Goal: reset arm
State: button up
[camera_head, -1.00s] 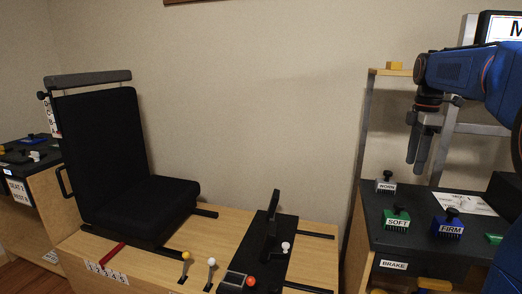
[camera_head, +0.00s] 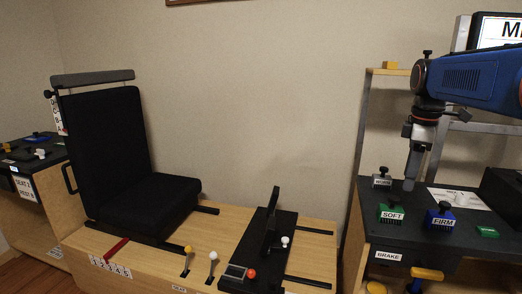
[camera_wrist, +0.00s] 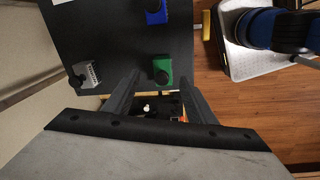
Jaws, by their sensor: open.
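My gripper (camera_head: 411,184) hangs pointing down at the right of the head view, above or in front of the back of the dark brake panel (camera_head: 410,244). Its two fingers overlap in that view. In the wrist view my gripper (camera_wrist: 160,92) is open, its fingers apart with nothing held. A grey WORN block (camera_head: 382,182), a green SOFT block (camera_head: 393,212) and a blue FIRM block (camera_head: 442,220), each with a black knob, stand on the panel. The wrist view shows the green block (camera_wrist: 162,73) just beyond the fingertips and the grey block (camera_wrist: 87,74) to the left.
A black seat (camera_head: 110,150) stands on a wooden bench with small levers and a black lever console (camera_head: 262,250). A shelf post (camera_head: 358,150) rises left of the brake panel. A yellow handle (camera_head: 427,274) juts out at its front. A monitor (camera_head: 495,32) is at upper right.

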jog(key=s+a+f+m+t, duration=0.2)
jog(key=s+a+f+m, duration=0.3)
jog(key=s+f, duration=0.4)
jog(key=s+a+f+m+t, duration=0.1)
jog(key=s+a+f+m, duration=0.5)
jog(key=s, duration=0.9)
notch_tip(320, 180, down, 3)
jog(key=shift+a+f+m+t, duration=0.15)
jog(key=shift+a+m+t, duration=0.05)
jog(key=shift+m+t, duration=0.2)
